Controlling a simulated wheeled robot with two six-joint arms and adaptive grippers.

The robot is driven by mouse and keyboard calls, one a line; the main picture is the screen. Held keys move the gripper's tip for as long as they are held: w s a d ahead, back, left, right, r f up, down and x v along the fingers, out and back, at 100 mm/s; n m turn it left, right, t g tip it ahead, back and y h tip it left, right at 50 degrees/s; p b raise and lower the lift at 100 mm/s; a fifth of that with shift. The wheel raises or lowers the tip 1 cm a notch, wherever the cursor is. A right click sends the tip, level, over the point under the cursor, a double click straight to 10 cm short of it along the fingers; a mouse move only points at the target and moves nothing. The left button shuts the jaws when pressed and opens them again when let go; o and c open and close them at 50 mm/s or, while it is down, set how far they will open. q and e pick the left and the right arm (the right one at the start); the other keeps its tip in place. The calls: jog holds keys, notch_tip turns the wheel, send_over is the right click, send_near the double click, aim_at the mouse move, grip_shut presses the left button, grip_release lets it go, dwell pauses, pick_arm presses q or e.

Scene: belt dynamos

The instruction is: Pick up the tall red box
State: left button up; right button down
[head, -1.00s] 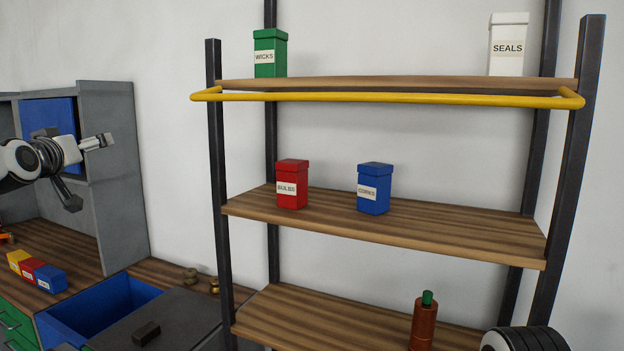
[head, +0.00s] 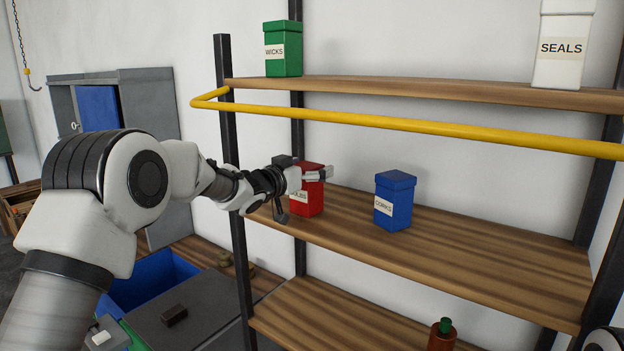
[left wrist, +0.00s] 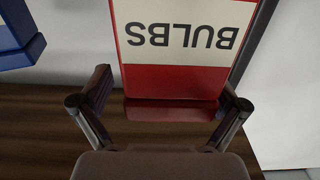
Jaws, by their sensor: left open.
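The tall red box (head: 312,199) with a BULBS label stands upright on the middle shelf. My left gripper (head: 304,194) is open in front of it and hides part of the box and its label. In the left wrist view the red box (left wrist: 175,80) shows upside down, its label facing the camera. The open fingers of my left gripper (left wrist: 163,100) spread to either side of the box's width. I cannot tell whether they touch it. My right gripper is not in view.
A blue CORKS box (head: 394,203) stands to the right on the same shelf (head: 480,250). A yellow rail (head: 400,125) runs along the front of the upper shelf, above my left gripper. A green WICKS box (head: 283,50) and a white SEALS box (head: 562,55) stand up there.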

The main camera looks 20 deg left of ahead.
pick_arm(q)
jog(key=shift+w, duration=0.15)
jog(key=shift+s+a, duration=0.2)
jog(key=shift+a, duration=0.1)
jog(key=shift+s+a+r, duration=0.15)
jog(key=shift+s+a, duration=0.1)
jog(key=shift+a, duration=0.1)
jog(key=c, duration=0.4)
jog(key=shift+s+a, duration=0.15)
jog(key=c, duration=1.1)
jog(key=shift+d, duration=0.25)
grip_shut()
jog(key=shift+w+d, duration=0.15)
jog(key=shift+w, duration=0.05)
